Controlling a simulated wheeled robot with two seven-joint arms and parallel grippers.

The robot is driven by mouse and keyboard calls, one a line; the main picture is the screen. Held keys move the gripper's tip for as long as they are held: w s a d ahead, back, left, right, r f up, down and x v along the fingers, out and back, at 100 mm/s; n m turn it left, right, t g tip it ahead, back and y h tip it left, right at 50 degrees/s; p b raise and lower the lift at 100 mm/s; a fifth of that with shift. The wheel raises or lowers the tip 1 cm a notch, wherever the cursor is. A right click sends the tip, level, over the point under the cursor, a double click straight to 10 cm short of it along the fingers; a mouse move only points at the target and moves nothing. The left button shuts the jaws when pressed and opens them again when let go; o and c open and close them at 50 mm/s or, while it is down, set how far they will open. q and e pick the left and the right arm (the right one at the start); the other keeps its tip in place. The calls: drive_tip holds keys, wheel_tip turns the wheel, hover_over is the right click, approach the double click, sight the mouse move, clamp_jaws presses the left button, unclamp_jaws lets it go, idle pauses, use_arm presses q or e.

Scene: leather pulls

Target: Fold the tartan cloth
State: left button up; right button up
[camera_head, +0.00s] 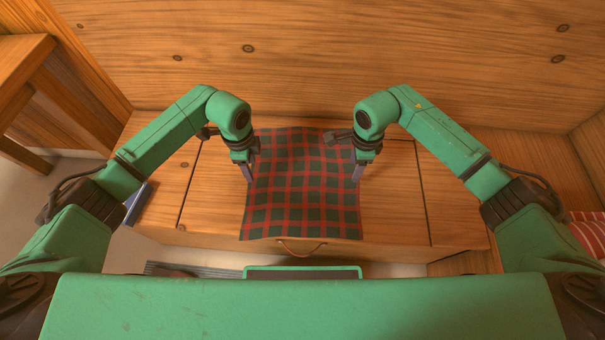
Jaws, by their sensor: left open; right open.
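The tartan cloth (302,190), dark green with red lines, lies spread out on the wooden chest top (395,210). It looks slightly wavy, and its near edge reaches the chest's front edge. My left gripper (249,175) is open at the cloth's left edge, toward the far half. My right gripper (358,174) is open at the cloth's right edge, at about the same depth. Both point down. I cannot tell whether their fingers touch the cloth. The arms' wrists hide small parts of its far corners.
A wooden wall rises behind the chest. A leather pull (300,248) hangs at the chest's front. A wooden table (30,75) stands at the far left, and a red striped cloth (589,232) lies at the right.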

sight(255, 178)
use_arm(q)
wheel_tip(255, 178, down, 4)
drive_tip(key=shift+w+r, duration=0.15)
drive_tip(key=shift+r, duration=0.05)
use_arm(e)
wheel_tip(255, 178, down, 4)
drive_tip(key=shift+w+r, duration=0.15)
drive_tip(key=shift+r, duration=0.1)
use_arm(q)
drive_tip(key=shift+f, duration=0.4)
use_arm(e)
drive_tip(key=shift+f, duration=0.4)
use_arm(q)
drive_tip(key=shift+f, duration=0.25)
use_arm(e)
drive_tip(key=shift+f, duration=0.25)
use_arm(q)
drive_tip(key=shift+r, duration=0.15)
drive_tip(key=shift+c, duration=0.8)
use_arm(e)
drive_tip(key=shift+r, duration=0.1)
drive_tip(key=shift+c, duration=0.8)
use_arm(q)
clamp_jaws()
use_arm(e)
clamp_jaws()
